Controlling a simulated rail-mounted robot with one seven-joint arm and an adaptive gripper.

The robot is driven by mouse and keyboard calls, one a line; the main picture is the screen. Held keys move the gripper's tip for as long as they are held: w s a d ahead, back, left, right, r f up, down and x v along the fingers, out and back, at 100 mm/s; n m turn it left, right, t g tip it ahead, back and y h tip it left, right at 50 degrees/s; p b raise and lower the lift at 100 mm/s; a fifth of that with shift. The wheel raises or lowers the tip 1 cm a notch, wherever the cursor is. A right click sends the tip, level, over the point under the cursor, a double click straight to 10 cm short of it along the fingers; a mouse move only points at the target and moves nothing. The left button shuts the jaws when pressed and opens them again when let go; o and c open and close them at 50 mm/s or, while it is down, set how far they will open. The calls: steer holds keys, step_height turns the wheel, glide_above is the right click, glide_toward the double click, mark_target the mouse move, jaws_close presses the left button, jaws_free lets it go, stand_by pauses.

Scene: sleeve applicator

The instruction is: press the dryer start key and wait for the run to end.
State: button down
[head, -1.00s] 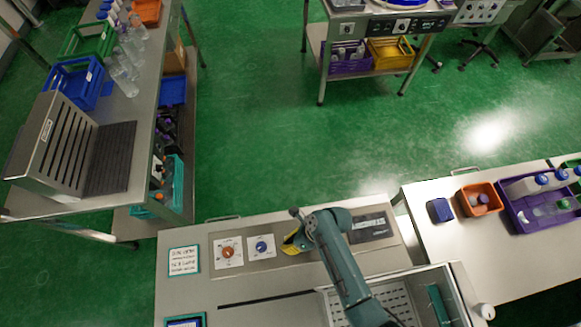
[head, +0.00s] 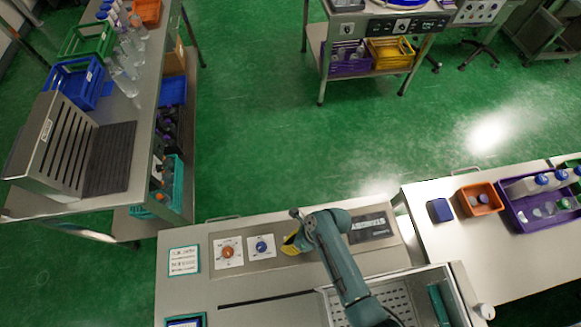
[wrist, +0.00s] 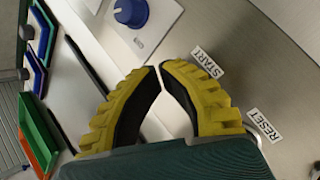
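The dryer's metal control panel (head: 290,268) is at the lower middle of the head view. In the wrist view the START label (wrist: 206,62) and the RESET label (wrist: 266,125) lie on the panel, right of my gripper (wrist: 158,69). The start key itself is not visible; the right finger covers the area beside its label. My gripper's yellow fingers are closed tip to tip with nothing held. They are close over the panel; I cannot tell whether they touch it. In the head view my gripper (head: 294,243) is right of the blue knob (head: 261,246).
An orange knob (head: 228,252) is left of the blue one, which also shows in the wrist view (wrist: 130,11). A dark display strip (head: 372,226) lies right of my arm. An open basin (head: 398,299) is in front. A purple tray (head: 522,223) stands at right.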

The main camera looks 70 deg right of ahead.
steer(key=shift+f, duration=0.35)
stand_by(0.5)
steer(key=shift+r+p, duration=0.85)
steer(key=shift+p, duration=0.2)
step_height(320, 180, up, 5)
steer(key=p, duration=0.6)
steer(key=shift+r, duration=0.15)
